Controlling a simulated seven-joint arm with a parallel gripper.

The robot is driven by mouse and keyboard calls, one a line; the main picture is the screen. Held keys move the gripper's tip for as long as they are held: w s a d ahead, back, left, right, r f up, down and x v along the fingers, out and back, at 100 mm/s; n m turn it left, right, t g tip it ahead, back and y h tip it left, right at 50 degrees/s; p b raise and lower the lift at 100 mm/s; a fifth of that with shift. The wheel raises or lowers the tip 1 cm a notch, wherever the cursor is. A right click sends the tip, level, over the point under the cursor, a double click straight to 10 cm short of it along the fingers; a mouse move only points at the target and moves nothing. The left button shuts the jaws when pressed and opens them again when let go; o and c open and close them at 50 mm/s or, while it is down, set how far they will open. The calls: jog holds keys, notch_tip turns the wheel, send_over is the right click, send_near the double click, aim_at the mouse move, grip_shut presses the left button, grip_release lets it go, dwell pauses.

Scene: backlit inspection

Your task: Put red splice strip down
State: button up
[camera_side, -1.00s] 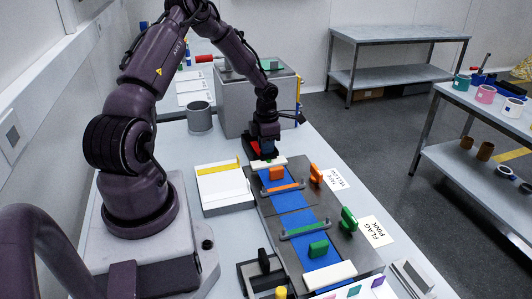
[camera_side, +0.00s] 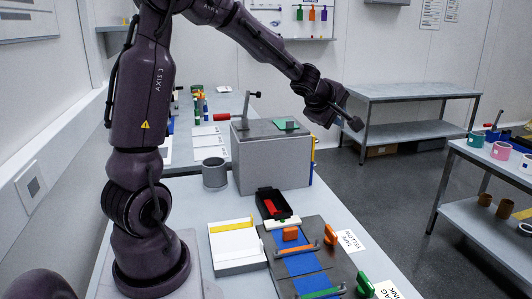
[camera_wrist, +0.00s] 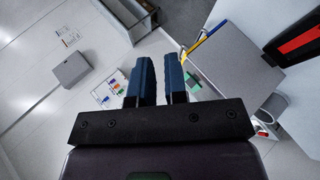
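The red splice strip (camera_side: 270,207) lies in a small black tray (camera_side: 286,211) in front of the grey box. In the wrist view the red strip (camera_wrist: 301,42) and the black tray (camera_wrist: 279,54) show at the right edge, partly cut off. My gripper (camera_side: 354,124) is raised well above the bench and to the right of the grey box, apart from the strip. In the wrist view its two blue fingers (camera_wrist: 162,75) stand apart with nothing visible between them.
A grey box (camera_side: 272,160) with a green part and a clamp on top stands behind the tray. A grey cup (camera_side: 214,173) and a white tray (camera_side: 236,257) are to its left. A dark board (camera_side: 325,268) with blue tape and orange parts lies in front.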

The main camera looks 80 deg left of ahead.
jog(key=s+d+r+m+t+h, duration=0.1)
jog(key=s+d+r+m+h, duration=0.2)
jog(key=d+m, duration=0.45)
jog(key=s+d+r+m+t+h, duration=0.1)
jog(key=s+d+r+m+h, duration=0.25)
jog(key=d, duration=0.65)
jog(key=s+d+f+m+g, duration=0.2)
jog(key=s+m, duration=0.3)
jog(key=s, duration=0.3)
jog(key=s+d+f+m+g, duration=0.1)
jog(key=s+f+m+g, duration=0.1)
jog(key=s+m, duration=0.4)
jog(key=s+g, duration=0.1)
jog(key=s, duration=0.1)
jog(key=shift+s+d+m+y, duration=0.3)
jog(key=shift+s+d+y, duration=0.05)
jog(key=shift+s, duration=0.05)
